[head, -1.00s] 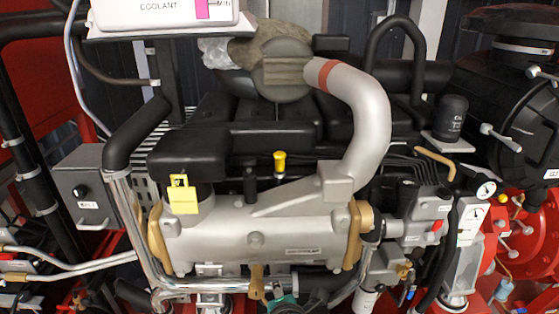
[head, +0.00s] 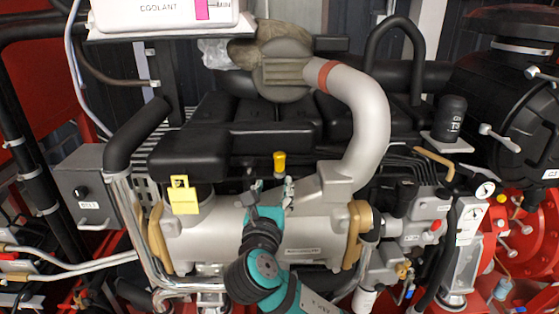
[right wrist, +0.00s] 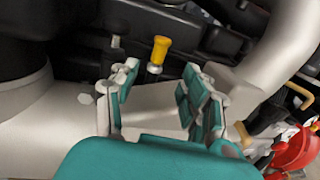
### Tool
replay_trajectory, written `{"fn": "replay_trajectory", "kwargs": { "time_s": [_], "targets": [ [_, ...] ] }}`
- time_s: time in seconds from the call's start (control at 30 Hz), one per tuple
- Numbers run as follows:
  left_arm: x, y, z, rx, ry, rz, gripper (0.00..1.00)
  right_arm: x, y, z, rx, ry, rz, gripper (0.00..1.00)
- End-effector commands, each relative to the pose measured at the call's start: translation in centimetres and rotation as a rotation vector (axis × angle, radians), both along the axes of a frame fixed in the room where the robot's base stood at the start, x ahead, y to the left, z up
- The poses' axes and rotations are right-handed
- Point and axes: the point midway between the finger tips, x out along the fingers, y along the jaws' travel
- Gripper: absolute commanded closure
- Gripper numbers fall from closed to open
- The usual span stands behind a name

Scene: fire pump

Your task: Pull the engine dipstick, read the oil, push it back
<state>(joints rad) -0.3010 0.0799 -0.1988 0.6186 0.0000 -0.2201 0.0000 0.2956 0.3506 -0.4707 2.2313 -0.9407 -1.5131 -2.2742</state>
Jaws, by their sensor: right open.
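The engine dipstick's yellow handle (head: 279,162) stands upright at the front of the black engine top in the head view. It also shows in the right wrist view (right wrist: 159,50), with a short metal part below it. My right gripper (head: 271,190) is open and empty, just in front of the handle. In the right wrist view its two fingers (right wrist: 155,85) are spread apart, and the handle shows beyond them, in the gap between the tips. The lower part of the dipstick is hidden. My left gripper is in neither view.
A yellow tag (head: 183,200) hangs left of the dipstick. A thick grey pipe (head: 366,120) curves down on the right. The grey engine housing (head: 200,240) lies under my right arm. A white coolant box (head: 160,14) sits top left.

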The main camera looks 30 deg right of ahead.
Motion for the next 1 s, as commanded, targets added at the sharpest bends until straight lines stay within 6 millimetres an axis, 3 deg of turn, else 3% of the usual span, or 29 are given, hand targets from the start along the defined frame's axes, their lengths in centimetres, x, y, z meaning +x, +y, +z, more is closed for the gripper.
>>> {"fn": "replay_trajectory", "kwargs": {
  "time_s": [0.3, 0.5, 0.7, 1.0],
  "targets": [
    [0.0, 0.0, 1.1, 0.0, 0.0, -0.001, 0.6, 5.3, -4.7, 0.2, 0.001, 0.001, -0.003, 0.53],
    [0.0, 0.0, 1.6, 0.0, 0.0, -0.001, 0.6, 7.9, -6.8, 0.1, 0.002, -0.001, -0.001, 0.53],
    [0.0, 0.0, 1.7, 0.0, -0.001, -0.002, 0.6, 9.0, -7.8, 0.0, 0.003, 0.001, 0.0, 0.53],
    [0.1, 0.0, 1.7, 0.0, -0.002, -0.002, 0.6, 9.2, -7.9, 0.0, 0.004, 0.0, 0.001, 0.53]
  ]
}}
